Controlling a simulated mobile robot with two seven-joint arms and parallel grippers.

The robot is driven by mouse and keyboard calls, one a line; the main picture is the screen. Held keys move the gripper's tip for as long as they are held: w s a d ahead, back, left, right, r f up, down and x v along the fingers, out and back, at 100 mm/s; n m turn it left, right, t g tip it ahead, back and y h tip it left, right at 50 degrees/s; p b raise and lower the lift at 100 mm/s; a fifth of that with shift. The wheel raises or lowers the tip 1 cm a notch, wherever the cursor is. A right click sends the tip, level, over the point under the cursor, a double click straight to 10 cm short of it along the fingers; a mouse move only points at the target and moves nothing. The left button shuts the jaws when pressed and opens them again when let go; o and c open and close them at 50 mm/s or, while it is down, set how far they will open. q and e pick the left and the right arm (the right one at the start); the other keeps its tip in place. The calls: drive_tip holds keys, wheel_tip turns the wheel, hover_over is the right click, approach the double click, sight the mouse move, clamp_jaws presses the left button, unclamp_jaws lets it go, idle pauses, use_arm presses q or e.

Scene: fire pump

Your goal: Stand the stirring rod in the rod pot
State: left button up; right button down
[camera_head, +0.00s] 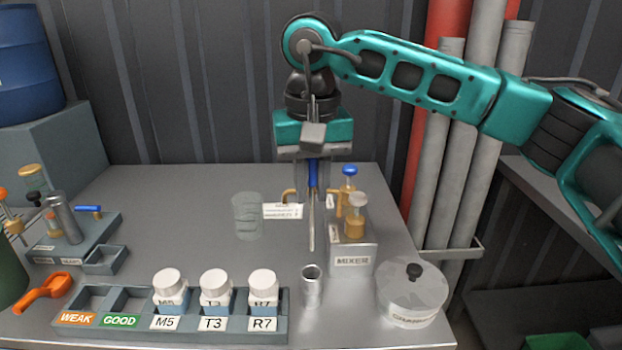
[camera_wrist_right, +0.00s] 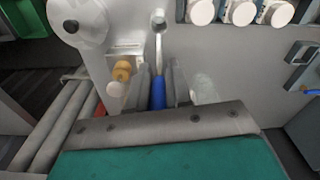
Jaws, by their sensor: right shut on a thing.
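The stirring rod has a blue handle and a thin metal shaft (camera_head: 312,230). My right gripper (camera_head: 312,192) is shut on its blue handle, which also shows in the right wrist view (camera_wrist_right: 158,93). The rod hangs nearly upright, shaft down. The rod pot (camera_head: 312,288) is a narrow metal cup standing upright at the front of the table. In the head view the rod's lower end appears just above and behind the pot's rim, apart from it. The pot is partly seen at the top of the wrist view (camera_wrist_right: 158,20). My left gripper is out of view.
The mixer (camera_head: 352,258) with its bottles stands close right of the rod. A lidded round container (camera_head: 412,293) is right of the pot. A rack (camera_head: 140,328) with white-capped jars M5, T3 and R7 is left of it. A clear glass beaker (camera_head: 247,215) stands behind.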

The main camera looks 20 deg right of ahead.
sight(311, 239)
drive_tip(key=shift+f+b, duration=1.25)
drive_tip(key=shift+f, duration=1)
wheel_tip(311, 239, down, 2)
drive_tip(key=shift+f+b, duration=0.1)
drive_tip(key=shift+b, duration=0.8)
drive_tip(key=shift+f+b, duration=0.7)
drive_tip(key=shift+f, duration=0.2)
drive_tip(key=shift+f+b, duration=0.3)
drive_tip(key=shift+f, duration=0.15)
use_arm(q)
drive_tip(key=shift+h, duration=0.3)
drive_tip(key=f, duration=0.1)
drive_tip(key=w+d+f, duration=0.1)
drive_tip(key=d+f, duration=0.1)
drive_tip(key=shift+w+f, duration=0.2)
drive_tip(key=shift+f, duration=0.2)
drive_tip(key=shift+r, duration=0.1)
use_arm(e)
drive_tip(key=c, duration=1)
unclamp_jaws()
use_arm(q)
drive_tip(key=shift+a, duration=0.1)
use_arm(e)
drive_tip(key=shift+o, duration=0.2)
